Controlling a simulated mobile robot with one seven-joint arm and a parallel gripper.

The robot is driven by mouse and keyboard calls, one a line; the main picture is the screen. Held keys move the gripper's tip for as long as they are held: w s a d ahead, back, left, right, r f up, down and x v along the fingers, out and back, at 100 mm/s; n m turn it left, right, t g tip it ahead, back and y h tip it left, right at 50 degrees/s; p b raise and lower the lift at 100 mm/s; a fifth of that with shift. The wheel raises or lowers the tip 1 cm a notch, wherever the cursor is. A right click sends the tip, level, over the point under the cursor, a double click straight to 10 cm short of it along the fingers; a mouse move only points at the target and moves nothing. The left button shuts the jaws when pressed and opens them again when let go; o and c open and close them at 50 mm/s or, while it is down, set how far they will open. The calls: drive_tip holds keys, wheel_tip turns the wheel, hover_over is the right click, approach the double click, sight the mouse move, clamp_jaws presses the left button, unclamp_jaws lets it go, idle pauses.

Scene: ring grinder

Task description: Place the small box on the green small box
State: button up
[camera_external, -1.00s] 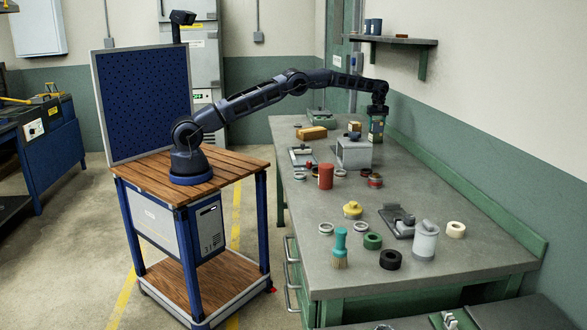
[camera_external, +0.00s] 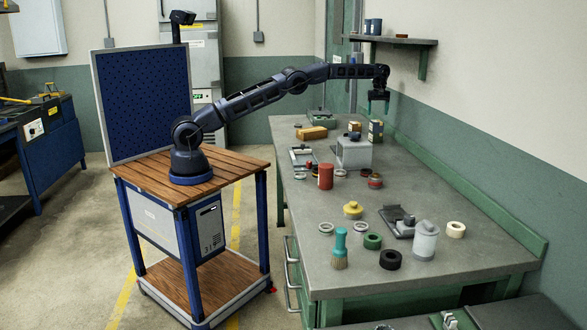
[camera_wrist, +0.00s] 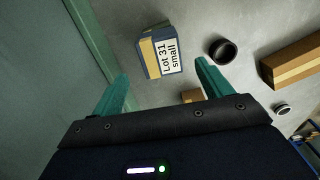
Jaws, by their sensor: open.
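A small box (camera_wrist: 160,50) with a white "Lot 31 small" label, a yellow band and dark bluish edges stands below my gripper in the wrist view. In the external view a greenish and yellow box (camera_external: 376,131) stands upright at the back right of the workbench. I cannot tell whether this is one box or two stacked. My gripper (camera_external: 379,108) is open and empty above it, with a clear gap. In the wrist view its teal fingers (camera_wrist: 160,78) are spread, with the box beyond and between them.
A brown carton (camera_external: 312,133) and a grey block (camera_external: 354,152) stand to the left on the workbench (camera_external: 330,270). A dark round item (camera_wrist: 222,50) and a small tan piece (camera_wrist: 192,96) are near the box. The wall is close on the right.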

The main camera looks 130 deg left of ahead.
sight(377, 121)
drive_tip(key=shift+r, duration=1.95)
